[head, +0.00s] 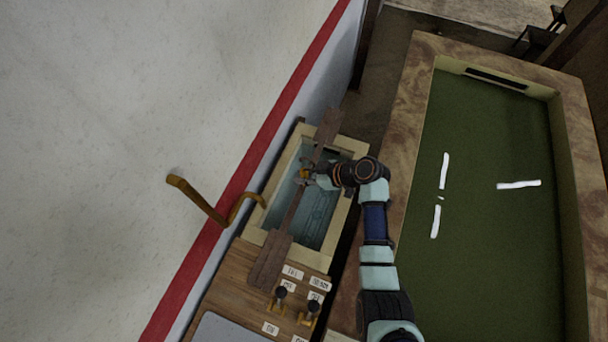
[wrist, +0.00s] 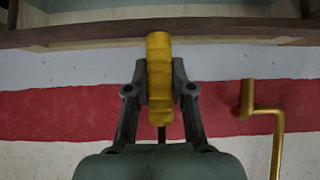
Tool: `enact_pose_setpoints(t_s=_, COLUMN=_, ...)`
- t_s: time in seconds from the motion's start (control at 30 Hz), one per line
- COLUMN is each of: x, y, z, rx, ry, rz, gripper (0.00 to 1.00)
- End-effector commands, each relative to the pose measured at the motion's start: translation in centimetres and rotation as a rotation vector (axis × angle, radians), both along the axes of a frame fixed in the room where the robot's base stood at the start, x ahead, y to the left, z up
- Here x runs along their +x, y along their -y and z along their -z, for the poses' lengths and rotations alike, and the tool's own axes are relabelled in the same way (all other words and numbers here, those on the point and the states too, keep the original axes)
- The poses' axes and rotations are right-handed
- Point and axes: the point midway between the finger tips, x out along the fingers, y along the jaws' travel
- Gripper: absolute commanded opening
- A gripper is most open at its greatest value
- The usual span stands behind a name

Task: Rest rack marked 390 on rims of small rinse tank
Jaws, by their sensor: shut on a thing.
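The rack is a long brown bar with wider plank-like ends (head: 270,261); its bar also crosses the top of the wrist view (wrist: 90,35). My gripper (head: 304,177) is shut on the rack's yellow grip (wrist: 159,62), near the middle of the bar. The rack runs lengthwise over the small rinse tank, whose cream rim (head: 351,147) surrounds blue-grey water. One end overlaps the far rim, the other the near rim and wooden counter. I cannot tell whether the ends touch or hover. No number is readable on the rack.
A bent yellow pipe (head: 200,201) stands at the left over the red stripe. The wooden counter (head: 231,285) holds small white labels and dark-knobbed fittings (head: 279,293). A large green-bottomed tank (head: 500,220) lies to the right, with white strips inside.

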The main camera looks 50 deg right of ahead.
Motion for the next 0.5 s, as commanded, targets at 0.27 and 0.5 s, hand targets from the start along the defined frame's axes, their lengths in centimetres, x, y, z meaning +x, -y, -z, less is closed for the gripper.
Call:
enact_pose_setpoints(t_s=0.27, x=0.07, y=0.05, z=0.22, rx=-0.001, ry=0.003, rz=0.000, gripper=0.00)
enact_pose_setpoints(t_s=0.5, x=0.06, y=0.05, z=0.35, rx=-0.001, ry=0.003, rz=0.000, gripper=0.32)
